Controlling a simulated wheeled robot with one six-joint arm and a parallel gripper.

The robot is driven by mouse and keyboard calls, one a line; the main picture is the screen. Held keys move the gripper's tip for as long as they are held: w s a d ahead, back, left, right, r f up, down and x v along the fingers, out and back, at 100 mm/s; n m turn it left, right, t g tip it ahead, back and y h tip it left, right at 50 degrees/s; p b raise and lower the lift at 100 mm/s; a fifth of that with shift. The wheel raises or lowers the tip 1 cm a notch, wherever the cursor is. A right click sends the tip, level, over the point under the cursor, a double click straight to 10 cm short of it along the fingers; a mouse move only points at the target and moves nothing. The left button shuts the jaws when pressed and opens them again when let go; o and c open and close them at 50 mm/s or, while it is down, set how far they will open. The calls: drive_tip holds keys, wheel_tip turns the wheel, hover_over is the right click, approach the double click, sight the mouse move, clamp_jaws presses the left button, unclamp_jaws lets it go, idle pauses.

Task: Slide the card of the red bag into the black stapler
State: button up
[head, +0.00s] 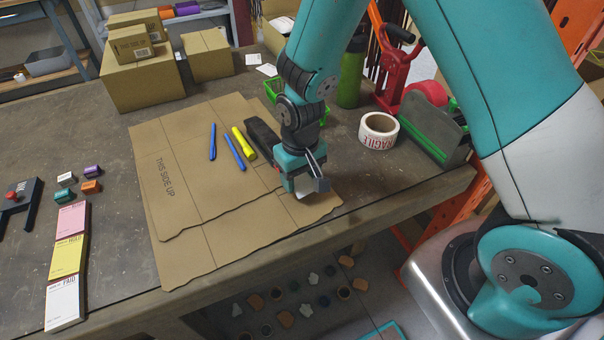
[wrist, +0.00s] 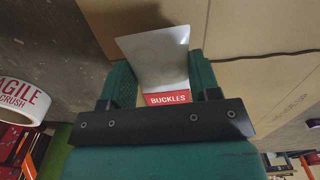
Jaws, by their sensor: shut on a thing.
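My gripper (head: 304,178) is shut on a small bag with a red card. In the wrist view the card (wrist: 168,98) reads "BUCKLES" and lies between the two green fingers, with the pale grey bag body (wrist: 155,60) extending beyond them. In the head view the pale bag (head: 303,188) hangs under my gripper, above the near right part of the cardboard. The black stapler (head: 262,136) lies on the cardboard just behind and left of my gripper. My wrist partly hides it, and its mouth cannot be made out.
Flat cardboard sheets (head: 185,215) cover the middle of the bench. Blue pens (head: 213,142) and a yellow marker (head: 243,142) lie left of the stapler. Label pads (head: 68,258) lie at left.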

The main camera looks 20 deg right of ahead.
wheel_tip(320, 180, down, 2)
drive_tip(key=shift+w+f+b, duration=0.1)
drive_tip(key=shift+f+b, duration=0.05)
drive_tip(key=shift+b, duration=0.65)
drive_tip(key=shift+w+a, duration=0.15)
drive_tip(key=shift+w, duration=0.4)
drive_tip(key=shift+w+a+p, duration=0.2)
drive_tip(key=shift+w+p, duration=0.3)
drive_tip(key=shift+w, duration=1.2)
drive_tip(key=o, duration=1)
